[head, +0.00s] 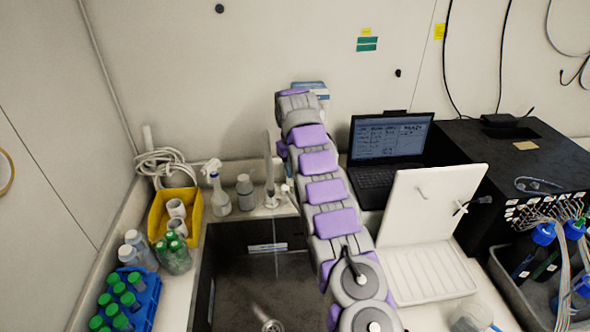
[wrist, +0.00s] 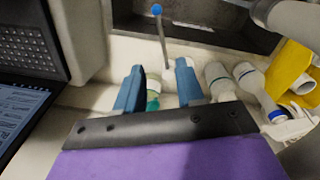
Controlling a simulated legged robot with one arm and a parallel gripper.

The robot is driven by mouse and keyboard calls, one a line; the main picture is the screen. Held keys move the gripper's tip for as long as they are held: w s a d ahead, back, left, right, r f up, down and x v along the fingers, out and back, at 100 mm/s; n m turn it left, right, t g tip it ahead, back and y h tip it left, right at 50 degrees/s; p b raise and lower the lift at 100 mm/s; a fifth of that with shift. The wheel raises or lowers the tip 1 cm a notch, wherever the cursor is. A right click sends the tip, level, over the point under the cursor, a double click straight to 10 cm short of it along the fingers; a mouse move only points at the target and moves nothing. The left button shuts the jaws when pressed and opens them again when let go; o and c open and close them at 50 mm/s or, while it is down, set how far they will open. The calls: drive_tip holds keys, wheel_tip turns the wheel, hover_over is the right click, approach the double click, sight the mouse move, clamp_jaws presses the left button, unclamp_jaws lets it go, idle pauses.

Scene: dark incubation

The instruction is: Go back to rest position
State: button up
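My arm (head: 330,190) is stretched out over the counter towards the back wall, beside the sink. In the wrist view my gripper (wrist: 160,82) points down at the counter, with its two blue fingers apart. A small bottle with a green lower part (wrist: 153,92) shows between the fingers. It seems to stand on the counter beyond them, and I see no finger closed on it. In the head view my gripper's fingers are mostly hidden behind the end of the arm.
A laptop (head: 390,137) and an upright white panel (head: 432,205) stand right of my arm. A black box (head: 520,155) is far right.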

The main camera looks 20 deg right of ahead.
drive_tip(key=s+a+r+b, duration=0.1)
drive_tip(key=s+a+r, duration=0.15)
drive_tip(key=s, duration=0.45)
drive_tip(key=s+a+r+m+g+b, duration=0.1)
drive_tip(key=s+r, duration=0.3)
drive_tip(key=s, duration=0.4)
drive_tip(key=s+a+r+b, duration=0.1)
drive_tip(key=s+a+r, duration=0.15)
drive_tip(key=s, duration=0.45)
drive_tip(key=s+a+f+b, duration=0.1)
drive_tip(key=s+f, duration=0.2)
drive_tip(key=s, duration=0.8)
drive_tip(key=s+a+f+b, duration=0.1)
drive_tip(key=s+a+f, duration=0.1)
drive_tip(key=s, duration=0.9)
drive_tip(key=s+a+f+b, duration=0.1)
drive_tip(key=s+f, duration=0.3)
drive_tip(key=s, duration=0.7)
drive_tip(key=shift+s+a+g+y, duration=0.4)
drive_tip(key=shift+a, duration=0.05)
drive_tip(key=shift+o, duration=1.2)
drive_tip(key=shift+w, duration=0.1)
